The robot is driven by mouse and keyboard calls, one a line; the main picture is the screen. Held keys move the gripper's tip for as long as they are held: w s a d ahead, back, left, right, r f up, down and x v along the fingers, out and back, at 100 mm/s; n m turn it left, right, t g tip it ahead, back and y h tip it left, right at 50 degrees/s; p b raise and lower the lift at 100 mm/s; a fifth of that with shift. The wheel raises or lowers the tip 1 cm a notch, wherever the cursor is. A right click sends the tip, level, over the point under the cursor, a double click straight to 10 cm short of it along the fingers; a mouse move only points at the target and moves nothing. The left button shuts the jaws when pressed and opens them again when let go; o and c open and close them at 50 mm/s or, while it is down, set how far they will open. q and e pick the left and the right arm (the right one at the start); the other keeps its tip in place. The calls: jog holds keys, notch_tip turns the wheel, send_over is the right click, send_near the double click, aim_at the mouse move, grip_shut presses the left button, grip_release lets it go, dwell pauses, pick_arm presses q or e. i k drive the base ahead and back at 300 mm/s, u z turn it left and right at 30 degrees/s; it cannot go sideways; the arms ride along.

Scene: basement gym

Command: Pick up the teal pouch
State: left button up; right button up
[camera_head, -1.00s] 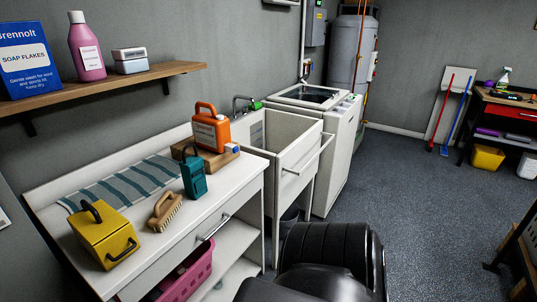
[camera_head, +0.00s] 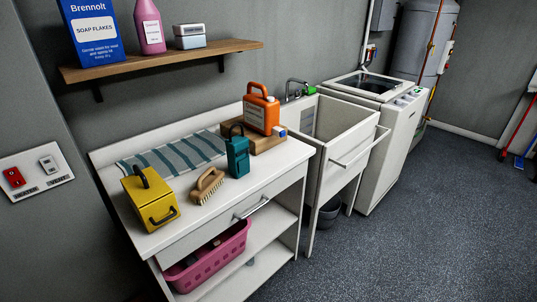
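The teal pouch (camera_head: 238,156) stands upright on the white counter (camera_head: 250,187), with a dark loop handle on top. It is between the scrubbing brush (camera_head: 207,186) on its left and the orange jug (camera_head: 261,112) behind it to the right. Nothing stands directly in front of it on the counter. Neither of my grippers shows in this view.
A yellow box (camera_head: 151,199) with black handles and a striped towel (camera_head: 173,154) share the counter. The jug is on a wooden block (camera_head: 265,142). A shelf (camera_head: 165,61) hangs above. A sink (camera_head: 343,123) and washer (camera_head: 388,130) stand right. Floor in front is clear.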

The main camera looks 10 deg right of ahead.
aim_at(237, 149)
jog(key=z, duration=1.85)
jog(key=i, duration=0.95)
jog(key=u, duration=3.7)
